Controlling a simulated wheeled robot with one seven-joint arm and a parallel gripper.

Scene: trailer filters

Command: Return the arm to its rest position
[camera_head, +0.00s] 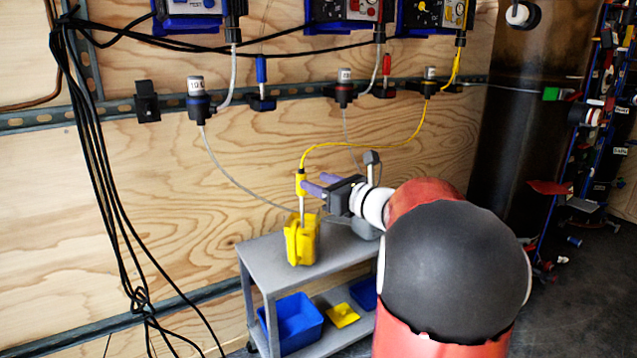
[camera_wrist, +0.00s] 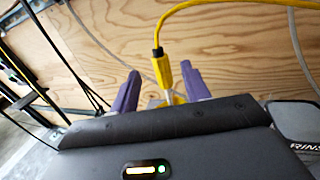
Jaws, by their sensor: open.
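My gripper (camera_head: 312,182) has two purple fingers and is open. In the head view it points left at a yellow probe handle (camera_head: 301,182) standing upright. The probe's light shaft reaches down into a yellow holder (camera_head: 301,243) on a grey cart. A yellow cable (camera_head: 372,146) runs from the top of the handle. In the wrist view the probe handle (camera_wrist: 162,72) shows upright in the gap between the fingers (camera_wrist: 160,67), with space visible on both sides. Whether it stands between the fingertips or just beyond them is hard to tell. The arm stretches out over the cart.
The grey cart (camera_head: 268,249) stands by a plywood wall (camera_head: 150,220), with a blue bin (camera_head: 292,321) on its lower shelf. Instruments and cables hang on the wall above. Black cables (camera_head: 98,165) hang at left. A dark column (camera_head: 520,110) stands at right.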

